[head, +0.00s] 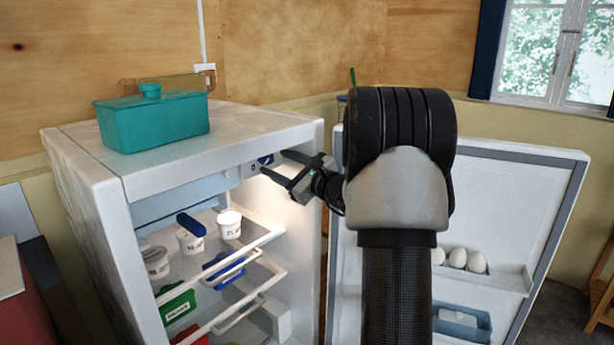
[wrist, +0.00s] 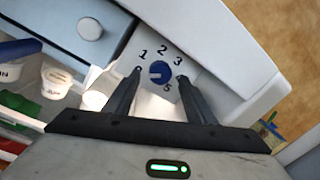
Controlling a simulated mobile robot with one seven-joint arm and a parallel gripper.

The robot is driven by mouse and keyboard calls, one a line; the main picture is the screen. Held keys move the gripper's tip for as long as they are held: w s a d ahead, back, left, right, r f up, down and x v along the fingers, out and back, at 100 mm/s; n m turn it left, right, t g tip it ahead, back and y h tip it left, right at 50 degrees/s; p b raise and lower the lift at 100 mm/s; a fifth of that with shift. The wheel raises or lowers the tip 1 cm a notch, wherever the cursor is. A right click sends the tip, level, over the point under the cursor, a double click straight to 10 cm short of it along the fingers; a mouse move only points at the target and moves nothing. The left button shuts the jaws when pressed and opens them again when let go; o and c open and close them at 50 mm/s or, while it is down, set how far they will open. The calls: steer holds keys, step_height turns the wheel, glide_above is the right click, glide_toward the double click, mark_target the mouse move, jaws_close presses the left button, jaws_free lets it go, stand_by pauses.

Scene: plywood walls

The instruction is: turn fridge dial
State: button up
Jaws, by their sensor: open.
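The fridge (head: 100,205) stands open, its door (head: 505,205) swung out to the right. The fridge dial (wrist: 159,72) is a round blue knob on a white panel with numbers around it, 1, 2, 3 and 5 among them. In the head view the dial (head: 266,160) shows at the top inside of the fridge, partly hidden by a finger. My gripper (wrist: 158,78) is open, its two fingertips on either side of the dial. In the head view my gripper (head: 275,165) reaches in from the right. I cannot tell whether the fingers touch the dial.
A teal box (head: 155,122) sits on the fridge top. White cups (head: 229,225), a blue-lidded cup (head: 190,237) and a green container (head: 177,304) stand on the shelves. Eggs (head: 458,258) sit in the door rack. My arm lies between the fridge body and door.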

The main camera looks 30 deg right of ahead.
steer(key=v, duration=1.4)
steer(key=shift+s, duration=0.3)
steer(key=shift+d, duration=0.15)
